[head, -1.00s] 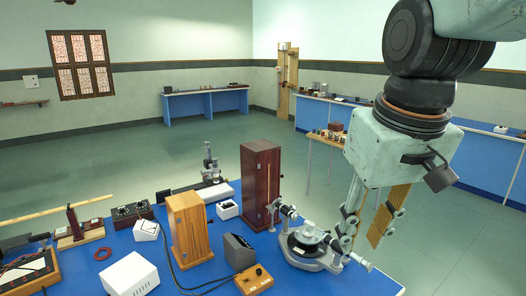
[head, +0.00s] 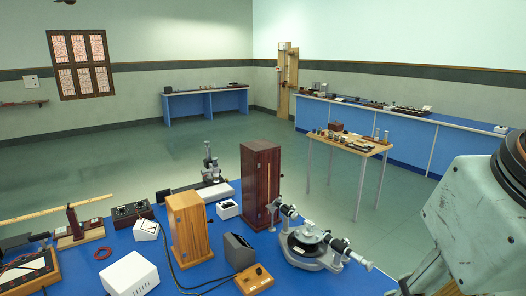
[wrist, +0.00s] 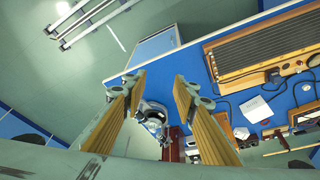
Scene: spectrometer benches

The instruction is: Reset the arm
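My gripper (wrist: 160,84) shows in the wrist view with its two ribbed tan finger pads well apart. It is open, with nothing held between the fingers. In the head view my arm's pale green wrist housing is at the lower right edge, and most of the gripper is cut off or hidden below it. The spectrometer (head: 312,246), grey with a round table and side tubes, stands on the blue bench (head: 340,278) to the left of the arm, apart from it. In the wrist view the spectrometer (wrist: 152,112) appears beyond the fingers, partly hidden.
A tall dark wooden box (head: 261,185), a lighter wooden box (head: 188,228) and a white box (head: 130,274) stand on the bench. A small wooden table (head: 349,144) with small items stands behind. Open floor (head: 290,180) lies between the benches.

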